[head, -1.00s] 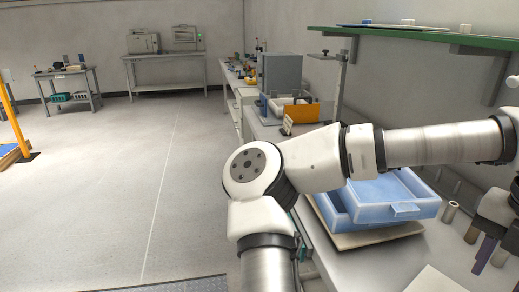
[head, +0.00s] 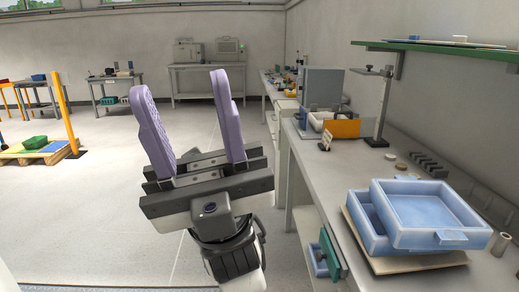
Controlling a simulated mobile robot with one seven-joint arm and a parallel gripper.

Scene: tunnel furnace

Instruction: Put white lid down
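My gripper (head: 178,84) is raised in the middle left of the head view, over open floor. Its two purple fingers point up and stand wide apart, with nothing between them. I cannot make out a white lid for certain in this view. A pale flat board (head: 410,264) lies on the bench under two blue trays. The upper blue tray (head: 432,222) rests offset on the lower blue tray (head: 361,219). My gripper is well to the left of the trays and touches nothing.
The grey bench (head: 340,190) runs along the right wall. A grey machine (head: 319,92), an orange panel (head: 341,129) and a stand (head: 380,105) are farther back on it. A small cylinder (head: 502,243) stands right of the trays. A green shelf (head: 440,48) hangs above.

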